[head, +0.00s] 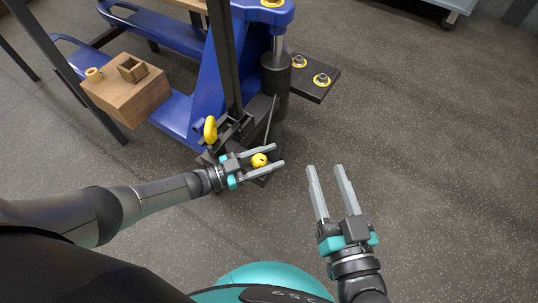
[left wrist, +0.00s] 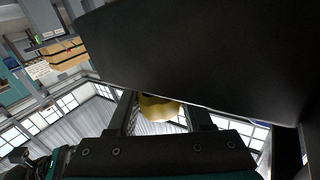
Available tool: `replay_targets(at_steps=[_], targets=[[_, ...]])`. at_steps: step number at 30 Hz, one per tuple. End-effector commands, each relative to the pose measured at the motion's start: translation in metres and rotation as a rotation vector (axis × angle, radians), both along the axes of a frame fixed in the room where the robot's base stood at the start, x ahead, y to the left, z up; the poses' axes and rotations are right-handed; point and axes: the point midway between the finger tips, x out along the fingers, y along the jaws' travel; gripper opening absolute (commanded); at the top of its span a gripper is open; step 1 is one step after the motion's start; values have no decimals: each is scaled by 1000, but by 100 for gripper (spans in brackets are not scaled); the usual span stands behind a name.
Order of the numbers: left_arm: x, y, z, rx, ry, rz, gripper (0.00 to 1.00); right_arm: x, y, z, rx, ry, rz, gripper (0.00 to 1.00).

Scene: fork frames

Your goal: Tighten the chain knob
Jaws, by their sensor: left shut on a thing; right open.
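The chain knob appears to be the round yellow knob (head: 259,160) low on the front of the blue machine (head: 208,95). My left gripper (head: 279,155) reaches in from the left with one finger on each side of this knob, and is shut on it. In the left wrist view the yellow knob (left wrist: 158,108) shows between the fingers, its upper part hidden behind a large black surface (left wrist: 200,50). My right gripper (head: 326,168) is open and empty over the floor, to the right of the knob and apart from the machine.
A black plate (head: 312,84) with yellow-ringed bolts juts right. A wooden block (head: 130,97) stands left.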

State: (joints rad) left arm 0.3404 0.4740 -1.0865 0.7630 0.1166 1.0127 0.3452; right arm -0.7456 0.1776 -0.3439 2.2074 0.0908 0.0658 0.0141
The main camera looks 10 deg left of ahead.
Motion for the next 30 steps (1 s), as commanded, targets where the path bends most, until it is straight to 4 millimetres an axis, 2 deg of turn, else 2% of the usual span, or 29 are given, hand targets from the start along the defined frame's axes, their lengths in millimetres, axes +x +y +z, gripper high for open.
replay_targets(at_steps=[9,10,17,18,26,30], targets=[[1,-1,3,-7,-5,-1,0,0,0,0,-1,2,0,53],[1,-1,3,-7,-5,-1,52,0,0,0,-1,2,0,53],[1,-1,2,-5,-3,-1,78,0,0,-1,-1,2,0,53],[1,-1,2,-5,-3,-1,81,0,0,-1,-1,2,0,53],[0,0,1,-2,-2,0,81,0,0,-1,-1,3,1,53],[-6,9,1,-1,-1,2,81,1,-1,-2,-17,27,4,53]])
